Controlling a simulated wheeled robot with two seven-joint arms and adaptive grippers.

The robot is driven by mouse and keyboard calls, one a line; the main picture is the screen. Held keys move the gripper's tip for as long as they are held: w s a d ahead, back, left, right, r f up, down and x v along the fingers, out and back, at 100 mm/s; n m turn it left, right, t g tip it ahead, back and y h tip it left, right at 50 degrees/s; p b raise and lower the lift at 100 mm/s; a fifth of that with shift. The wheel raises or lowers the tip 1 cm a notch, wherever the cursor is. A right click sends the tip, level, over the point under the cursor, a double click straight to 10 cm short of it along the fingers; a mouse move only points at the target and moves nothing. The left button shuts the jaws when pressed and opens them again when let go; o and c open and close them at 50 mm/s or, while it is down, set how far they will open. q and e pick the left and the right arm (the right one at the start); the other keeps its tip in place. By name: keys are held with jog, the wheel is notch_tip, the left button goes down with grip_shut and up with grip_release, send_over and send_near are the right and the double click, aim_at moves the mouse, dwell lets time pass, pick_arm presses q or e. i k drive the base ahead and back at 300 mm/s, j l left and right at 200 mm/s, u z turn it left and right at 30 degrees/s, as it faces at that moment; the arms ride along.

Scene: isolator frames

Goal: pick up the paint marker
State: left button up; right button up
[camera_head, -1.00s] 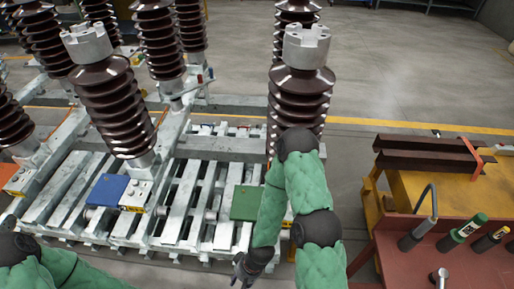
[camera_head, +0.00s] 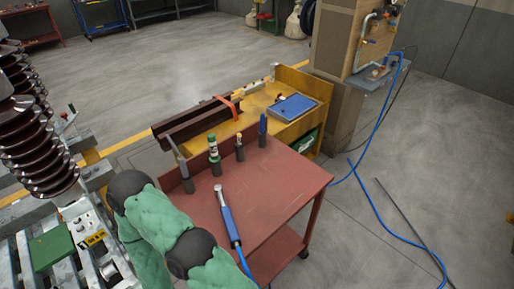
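Several pen-like or handle-like tools stand upright in a row along the back edge of the red table (camera_head: 265,190). They include a green and white one (camera_head: 214,155), a dark one with a yellowish top (camera_head: 240,147), a blue one (camera_head: 262,131) and a grey one with a thin curved top (camera_head: 184,170). I cannot tell for certain which is the paint marker. My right arm, in a green sleeve, is left of the table. Neither gripper shows.
A blue-handled tool (camera_head: 229,217) with a hose lies on the red table. Behind stands a yellow bench (camera_head: 255,103) with brown beams (camera_head: 190,122) and a blue case (camera_head: 291,108). Insulators (camera_head: 45,150) stand at left. A blue hose (camera_head: 395,245) crosses the right floor.

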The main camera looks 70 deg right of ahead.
aim_at(239, 143)
jog(key=z, duration=1.7)
jog(key=j+z, duration=0.1)
jog(key=z, duration=0.35)
jog(key=j+z, duration=0.1)
jog(key=z, duration=0.4)
jog(key=j+z, duration=0.15)
jog(key=z, duration=0.3)
jog(key=j, duration=1.45)
jog(key=k, duration=0.6)
jog(key=k+u, duration=0.1)
jog(key=u, duration=3.8)
jog(key=k+u, duration=0.5)
jog(key=k, duration=0.25)
jog(key=k+j+u, duration=0.15)
jog(key=k+u, duration=0.3)
jog(key=k, duration=0.25)
jog(key=k+z, duration=0.45)
jog(key=k+l+z, duration=0.15)
jog(key=k+z, duration=0.25)
jog(key=k+l+z, duration=0.3)
jog(key=k+z, duration=0.15)
jog(key=k, duration=0.05)
